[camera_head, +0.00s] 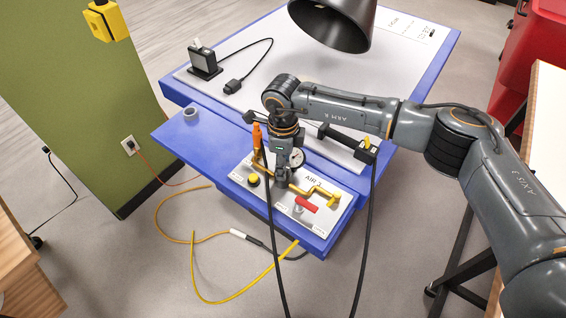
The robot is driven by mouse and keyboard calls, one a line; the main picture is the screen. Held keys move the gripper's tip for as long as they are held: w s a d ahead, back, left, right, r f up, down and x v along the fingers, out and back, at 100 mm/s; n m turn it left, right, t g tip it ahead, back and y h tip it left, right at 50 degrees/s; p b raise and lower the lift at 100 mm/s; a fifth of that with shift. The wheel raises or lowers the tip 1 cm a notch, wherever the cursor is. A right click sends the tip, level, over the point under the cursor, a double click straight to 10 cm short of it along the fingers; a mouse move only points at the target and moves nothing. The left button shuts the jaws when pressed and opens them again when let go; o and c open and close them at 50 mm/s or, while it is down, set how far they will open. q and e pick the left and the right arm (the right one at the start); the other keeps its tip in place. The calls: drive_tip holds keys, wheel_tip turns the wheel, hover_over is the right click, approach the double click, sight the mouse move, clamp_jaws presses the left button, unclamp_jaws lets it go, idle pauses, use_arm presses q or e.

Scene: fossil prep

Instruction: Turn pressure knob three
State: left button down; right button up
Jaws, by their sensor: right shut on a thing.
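The white air panel (338,213) lies on the front part of the blue table and is marked "AIR". My right gripper (281,184) points down at the middle of the panel. It is shut on a small part there, which its fingers mostly hide; I take it to be the pressure knob, but its number cannot be read. A round gauge (298,157) sits just behind the gripper. A yellow knob (253,179) is left of it. A red lever (306,204) and a yellow pipe (325,193) are right of it. My left gripper is not in view.
An orange-handled tool (257,142) stands close left of the gripper. Black cables hang over the table's front edge. A dark lamp shade (335,22) hangs above the blue table (171,134). A tape roll (190,112) lies at left. Yellow hose (194,265) loops on the floor.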

drive_tip(key=shift+f+b, duration=0.1)
drive_tip(key=shift+b, duration=0.3)
drive_tip(key=n+b, duration=1.1)
drive_tip(key=b, duration=0.3)
drive_tip(key=shift+f+b, duration=0.1)
drive_tip(key=shift+b, duration=0.2)
drive_tip(key=n+b, duration=0.2)
drive_tip(key=shift+n, duration=0.3)
drive_tip(key=n+b, duration=0.1)
drive_tip(key=n, duration=0.2)
drive_tip(key=shift+n+b, duration=0.3)
drive_tip(key=n+b, duration=0.1)
drive_tip(key=n, duration=0.2)
drive_tip(key=shift+r, duration=0.2)
drive_tip(key=shift+n, duration=1.7)
drive_tip(key=o, duration=0.9)
